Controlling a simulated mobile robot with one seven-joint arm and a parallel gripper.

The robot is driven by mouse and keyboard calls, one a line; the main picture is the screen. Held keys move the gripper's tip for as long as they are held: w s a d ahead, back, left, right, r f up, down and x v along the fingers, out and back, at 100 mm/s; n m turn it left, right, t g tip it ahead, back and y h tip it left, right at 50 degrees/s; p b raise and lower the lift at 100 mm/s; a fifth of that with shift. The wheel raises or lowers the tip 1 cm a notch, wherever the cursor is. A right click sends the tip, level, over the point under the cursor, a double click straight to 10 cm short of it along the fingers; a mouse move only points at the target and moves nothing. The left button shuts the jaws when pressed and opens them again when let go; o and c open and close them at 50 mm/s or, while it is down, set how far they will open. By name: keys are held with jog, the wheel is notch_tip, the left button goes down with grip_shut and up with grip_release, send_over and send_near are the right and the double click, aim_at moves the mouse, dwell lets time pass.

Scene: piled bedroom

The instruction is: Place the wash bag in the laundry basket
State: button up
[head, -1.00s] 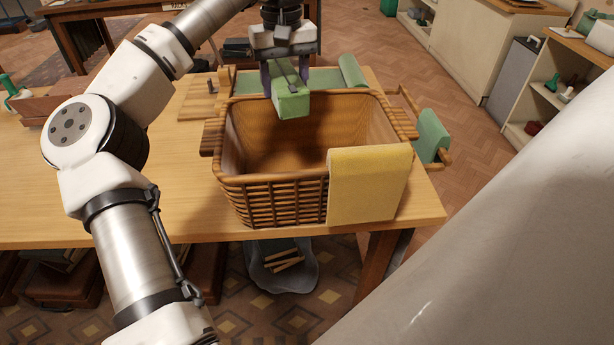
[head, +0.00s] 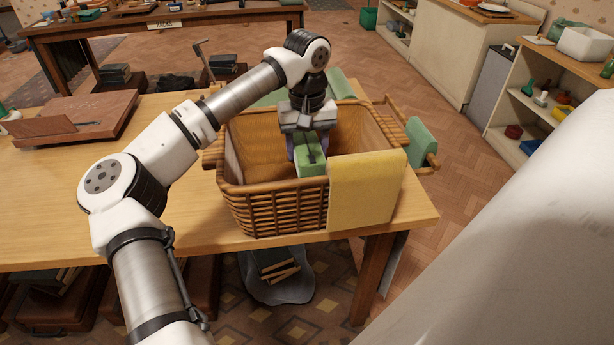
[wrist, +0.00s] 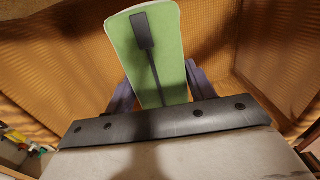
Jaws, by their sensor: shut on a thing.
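The wash bag (head: 312,167) is a green block-like bag with a dark strap and tag. My gripper (head: 309,150) is shut on it, a finger on each side, and holds it inside the laundry basket's opening. The laundry basket (head: 272,212) is brown wicker and stands on the wooden table, with a yellow cloth over its front right rim. In the wrist view the wash bag (wrist: 150,50) sits between my two purple fingers, with the basket's woven walls (wrist: 70,50) around it. Whether the bag touches the basket floor is hidden.
The yellow cloth (head: 366,190) covers the basket's front right corner. The tabletop left of the basket is mostly clear.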

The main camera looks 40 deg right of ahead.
jog(key=shift+f+p, duration=0.45)
jog(key=shift+f, duration=4.3)
jog(key=o, duration=1.1)
notch_tip(320, 180, up, 12)
jog(key=shift+r+b, duration=0.2)
jog(key=shift+b, duration=0.45)
